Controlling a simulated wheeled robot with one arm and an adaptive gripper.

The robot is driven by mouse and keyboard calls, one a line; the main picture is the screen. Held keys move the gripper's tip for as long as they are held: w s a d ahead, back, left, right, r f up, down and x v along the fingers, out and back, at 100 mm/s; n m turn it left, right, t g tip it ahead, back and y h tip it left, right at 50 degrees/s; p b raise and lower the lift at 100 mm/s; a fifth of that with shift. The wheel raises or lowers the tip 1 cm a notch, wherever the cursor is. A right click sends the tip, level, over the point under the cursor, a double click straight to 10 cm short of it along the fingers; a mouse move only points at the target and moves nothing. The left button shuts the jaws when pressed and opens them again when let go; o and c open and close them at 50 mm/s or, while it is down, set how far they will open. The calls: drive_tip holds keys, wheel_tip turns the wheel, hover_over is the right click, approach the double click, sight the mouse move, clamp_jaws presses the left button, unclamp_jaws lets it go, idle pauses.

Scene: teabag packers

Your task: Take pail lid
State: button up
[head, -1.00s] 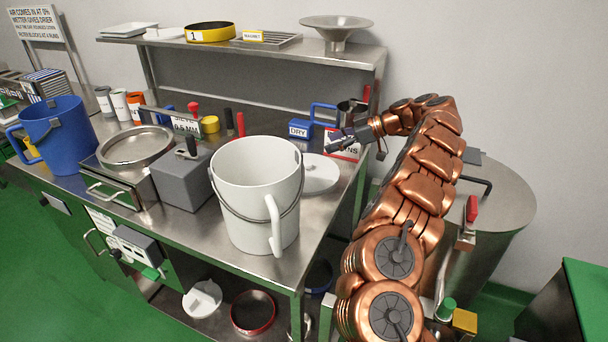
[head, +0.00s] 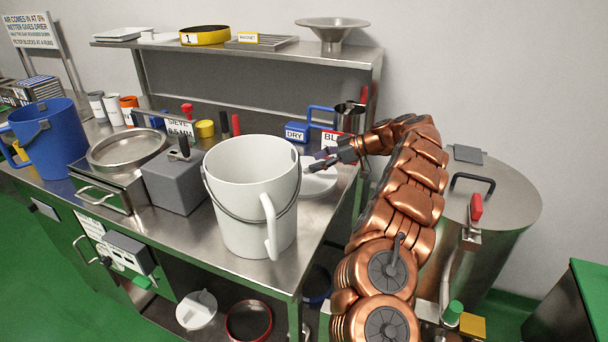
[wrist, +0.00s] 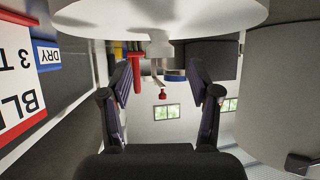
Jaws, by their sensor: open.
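The white round pail lid (head: 318,184) lies on the steel bench, just behind and right of the white pail (head: 245,200), which hides part of it. In the wrist view the lid (wrist: 160,12) is a white disc across the top, with a small white knob on a stem (wrist: 158,45). My gripper (head: 316,161) is over the lid in the head view, its fingers pointing left. In the wrist view my gripper (wrist: 162,80) is open, with a finger on each side of the knob. The fingers look apart from the knob, with nothing held.
The pail stands close by at the front and also shows in the wrist view (wrist: 285,90). Behind the lid are a blue DRY box (head: 297,132), a sign (head: 328,140) and a steel cup (head: 350,118). Another white lid (head: 198,309) lies on the lower shelf.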

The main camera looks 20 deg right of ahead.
sight(305, 165)
drive_tip(key=p+x, duration=0.1)
drive_tip(key=x, duration=0.3)
clamp_jaws()
idle(0.4)
